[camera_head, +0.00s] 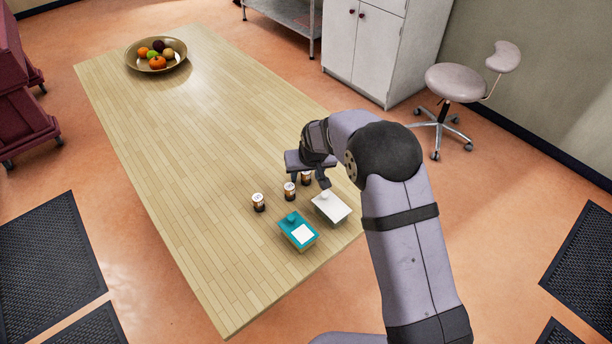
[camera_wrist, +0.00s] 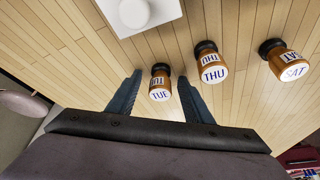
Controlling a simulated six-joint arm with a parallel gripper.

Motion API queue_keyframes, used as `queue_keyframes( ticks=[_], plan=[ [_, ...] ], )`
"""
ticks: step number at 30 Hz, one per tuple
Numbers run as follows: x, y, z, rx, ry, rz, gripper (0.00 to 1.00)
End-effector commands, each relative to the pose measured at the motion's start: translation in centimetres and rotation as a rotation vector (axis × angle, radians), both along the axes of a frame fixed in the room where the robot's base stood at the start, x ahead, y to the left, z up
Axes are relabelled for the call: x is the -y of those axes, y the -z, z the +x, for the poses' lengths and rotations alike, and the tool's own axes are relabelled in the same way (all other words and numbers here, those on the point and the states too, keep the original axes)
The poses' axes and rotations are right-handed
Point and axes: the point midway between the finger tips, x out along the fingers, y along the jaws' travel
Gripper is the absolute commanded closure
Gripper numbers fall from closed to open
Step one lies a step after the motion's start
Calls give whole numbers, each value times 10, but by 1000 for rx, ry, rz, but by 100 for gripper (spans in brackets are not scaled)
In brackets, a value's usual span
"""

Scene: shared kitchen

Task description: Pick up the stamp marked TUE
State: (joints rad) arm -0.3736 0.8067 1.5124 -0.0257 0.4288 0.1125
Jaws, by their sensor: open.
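The stamp marked TUE (camera_wrist: 160,88) is a small amber-brown cylinder with a dark end and a white end lettered TUE. In the wrist view it shows between the two fingers of my gripper (camera_wrist: 159,78), with a gap on each side. In the head view this stamp (camera_head: 306,179) is partly hidden by my gripper (camera_head: 308,181), which is at the table's right side. My gripper is open and holds nothing. Similar stamps marked THU (camera_wrist: 212,66) and SAT (camera_wrist: 286,62) stand to its right in the wrist view.
A white block with a knob (camera_head: 334,210) and a teal box with a white top panel (camera_head: 289,223) are close by on the wooden table (camera_head: 190,150). A bowl of fruit (camera_head: 133,62) is at the far end. The table's middle is clear.

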Motion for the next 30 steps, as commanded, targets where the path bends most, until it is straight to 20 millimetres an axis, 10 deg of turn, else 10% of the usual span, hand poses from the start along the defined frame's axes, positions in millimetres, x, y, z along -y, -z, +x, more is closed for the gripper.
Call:
queue_keyframes(
  ticks=[4,10,30],
  plan=[
    [0,0,0,0,0,0,54],
    [0,0,0,0,0,0,99],
    [-1,-42,1,5,1,3,99]
  ],
)
